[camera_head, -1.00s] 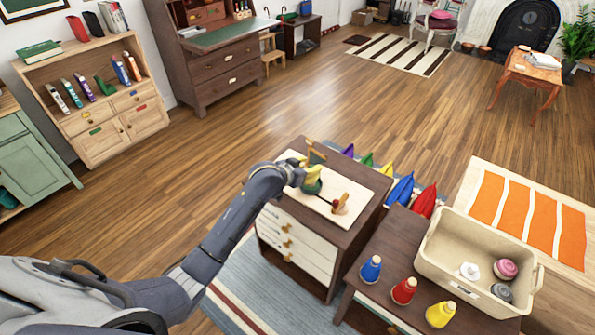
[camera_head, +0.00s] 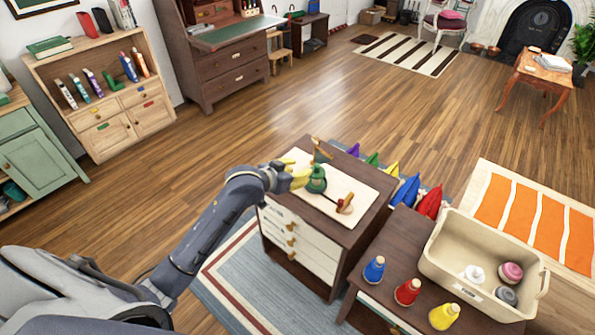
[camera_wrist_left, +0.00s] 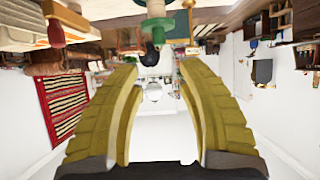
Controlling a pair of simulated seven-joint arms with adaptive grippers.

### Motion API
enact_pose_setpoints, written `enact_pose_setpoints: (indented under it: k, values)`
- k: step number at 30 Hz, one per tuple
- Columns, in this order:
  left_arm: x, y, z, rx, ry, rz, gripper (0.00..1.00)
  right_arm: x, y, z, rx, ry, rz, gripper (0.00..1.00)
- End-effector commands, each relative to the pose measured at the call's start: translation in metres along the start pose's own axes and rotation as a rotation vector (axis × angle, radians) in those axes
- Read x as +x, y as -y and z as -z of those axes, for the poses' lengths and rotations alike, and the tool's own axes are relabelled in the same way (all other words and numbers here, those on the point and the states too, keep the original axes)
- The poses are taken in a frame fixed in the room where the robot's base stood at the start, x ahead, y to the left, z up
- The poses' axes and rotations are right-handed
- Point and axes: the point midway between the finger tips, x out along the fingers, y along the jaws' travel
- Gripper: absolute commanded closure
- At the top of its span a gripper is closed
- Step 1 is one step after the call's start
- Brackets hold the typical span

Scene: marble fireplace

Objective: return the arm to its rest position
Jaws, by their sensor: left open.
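My left gripper (camera_head: 296,176) has yellow fingers and is at the left edge of the top of a small dark-wood drawer cabinet (camera_head: 352,235). In the left wrist view its two fingers (camera_wrist_left: 160,95) stand wide apart with nothing between them. A green object (camera_head: 317,180) stands on a pale board (camera_head: 362,188) on that cabinet, just beyond the fingertips. Green and cream parts (camera_wrist_left: 165,22) show beyond the fingertips in the left wrist view. A small brown wooden piece (camera_head: 346,204) is at the board's right end. My right gripper is not in view.
Coloured pennants lie behind the cabinet. Wooden floor (camera_head: 240,130) is open to the left.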

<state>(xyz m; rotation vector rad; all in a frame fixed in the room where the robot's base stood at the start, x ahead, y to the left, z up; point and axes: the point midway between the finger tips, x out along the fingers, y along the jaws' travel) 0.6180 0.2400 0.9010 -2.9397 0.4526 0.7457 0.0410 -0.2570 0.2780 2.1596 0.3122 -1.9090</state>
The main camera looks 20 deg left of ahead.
Motion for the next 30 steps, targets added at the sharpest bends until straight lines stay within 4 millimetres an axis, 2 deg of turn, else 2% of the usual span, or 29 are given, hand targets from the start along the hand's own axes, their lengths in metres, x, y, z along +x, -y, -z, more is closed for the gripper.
enact_pose_setpoints:
  k: [9, 13, 17, 20, 24, 27, 30]
  values:
    - [0.0, -0.001, -0.002, 0.002, 0.002, 0.001, 0.62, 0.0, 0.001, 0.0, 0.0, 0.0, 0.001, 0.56]
    - [-0.006, -0.006, -0.02, 0.031, 0.025, 0.017, 0.62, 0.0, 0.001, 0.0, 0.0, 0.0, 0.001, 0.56]
    - [-0.024, -0.017, -0.062, 0.112, 0.088, 0.066, 0.62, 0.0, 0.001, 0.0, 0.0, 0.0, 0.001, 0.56]
    - [-0.048, -0.025, -0.103, 0.197, 0.157, 0.12, 0.62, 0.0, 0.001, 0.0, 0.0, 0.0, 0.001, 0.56]
    - [-0.092, -0.032, -0.155, 0.317, 0.269, 0.202, 0.62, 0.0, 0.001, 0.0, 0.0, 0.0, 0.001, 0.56]
    - [-0.124, -0.033, -0.184, 0.39, 0.349, 0.254, 0.62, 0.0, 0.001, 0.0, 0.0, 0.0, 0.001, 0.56]
    - [-0.15, -0.033, -0.202, 0.443, 0.412, 0.292, 0.62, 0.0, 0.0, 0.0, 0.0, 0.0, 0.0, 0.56]
